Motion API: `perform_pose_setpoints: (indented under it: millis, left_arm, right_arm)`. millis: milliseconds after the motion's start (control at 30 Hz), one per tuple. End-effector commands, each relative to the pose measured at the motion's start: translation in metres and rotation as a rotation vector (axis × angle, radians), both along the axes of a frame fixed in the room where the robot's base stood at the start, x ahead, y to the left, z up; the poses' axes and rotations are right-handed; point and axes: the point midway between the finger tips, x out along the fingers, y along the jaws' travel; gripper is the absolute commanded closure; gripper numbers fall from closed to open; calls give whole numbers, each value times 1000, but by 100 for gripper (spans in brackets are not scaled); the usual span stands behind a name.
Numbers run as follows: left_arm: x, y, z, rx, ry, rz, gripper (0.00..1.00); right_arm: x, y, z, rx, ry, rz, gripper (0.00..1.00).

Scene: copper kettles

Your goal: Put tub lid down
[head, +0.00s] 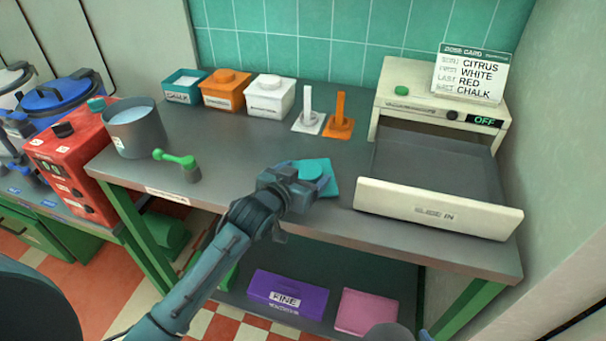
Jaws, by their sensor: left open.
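The teal tub lid (329,188) is a square teal piece with a round raised knob. It appears to lie on the grey bench top (235,165), right of the middle. My left gripper (308,182) is open, low over the lid at its knob, and covers the lid's left part. I cannot tell whether the fingers touch the knob. The teal tub (184,98) stands at the back left of the bench without a lid, with pale contents showing. My right gripper is not in view.
An orange tub (226,100) and a white tub (268,108), both lidded, stand beside the teal tub. White and orange upright-handled tools (340,126) stand near the back. An open drawer (437,210) juts out at right.

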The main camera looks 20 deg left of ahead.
Motion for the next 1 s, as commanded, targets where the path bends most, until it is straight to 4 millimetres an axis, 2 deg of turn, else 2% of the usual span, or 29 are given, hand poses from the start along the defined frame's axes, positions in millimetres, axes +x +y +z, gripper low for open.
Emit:
perform_pose_setpoints:
  millis: [133, 233, 600, 833, 933, 1000]
  left_arm:
    - [-1, 0, 4, 1, -1, 0, 22]
    - [-11, 3, 6, 1, 0, 0, 22]
    - [-82, 19, 28, 1, 1, 0, 22]
    - [-108, 25, 36, 0, 2, 0, 22]
    - [-122, 21, 19, 3, 30, -11, 22]
    - [-141, 15, -9, 6, 73, -30, 22]
  right_arm:
    - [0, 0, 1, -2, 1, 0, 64]
    - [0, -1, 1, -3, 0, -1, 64]
    - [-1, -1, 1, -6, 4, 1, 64]
    - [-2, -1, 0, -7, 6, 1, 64]
    - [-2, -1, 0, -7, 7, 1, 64]
    - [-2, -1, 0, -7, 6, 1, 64]
